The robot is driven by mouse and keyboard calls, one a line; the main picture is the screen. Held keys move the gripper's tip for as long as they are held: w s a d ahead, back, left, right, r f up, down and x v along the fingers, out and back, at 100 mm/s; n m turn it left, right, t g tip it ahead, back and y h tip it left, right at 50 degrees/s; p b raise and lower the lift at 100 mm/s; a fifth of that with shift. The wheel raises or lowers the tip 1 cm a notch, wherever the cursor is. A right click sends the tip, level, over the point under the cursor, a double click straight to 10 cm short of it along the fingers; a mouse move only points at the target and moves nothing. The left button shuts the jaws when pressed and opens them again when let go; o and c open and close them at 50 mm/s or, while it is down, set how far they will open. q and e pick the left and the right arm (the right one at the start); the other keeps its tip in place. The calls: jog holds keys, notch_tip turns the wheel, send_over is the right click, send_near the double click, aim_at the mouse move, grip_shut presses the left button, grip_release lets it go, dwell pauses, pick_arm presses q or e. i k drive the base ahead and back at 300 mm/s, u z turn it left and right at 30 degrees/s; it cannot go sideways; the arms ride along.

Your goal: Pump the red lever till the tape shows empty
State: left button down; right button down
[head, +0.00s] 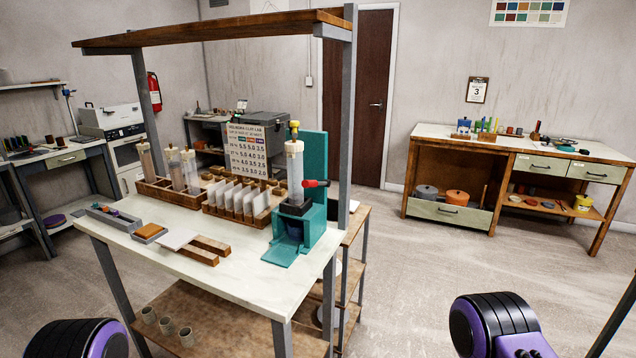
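The red lever (316,183) sticks out to the right from a teal pump or press (298,228) near the right end of the white-topped bench. It looks roughly level. A clear upright cylinder (294,165) with a yellow top stands in the press. No tape reading can be made out at this size. Neither gripper is in view. Only purple and black parts of my arms show at the bottom left and bottom right, well short of the bench.
The bench (180,258) has posts and a wooden overhead shelf (215,30). A rack of white tiles (240,200), clear tubes (190,170) and a chart (247,145) stand left of the press. Wooden bars (205,247) lie in front. Floor (400,290) to the right is clear.

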aim_at(305, 183)
jog(key=z, duration=1.8)
jog(key=i, duration=1.4)
jog(key=u, duration=2.65)
jog(key=i, duration=0.3)
jog(key=z, duration=0.05)
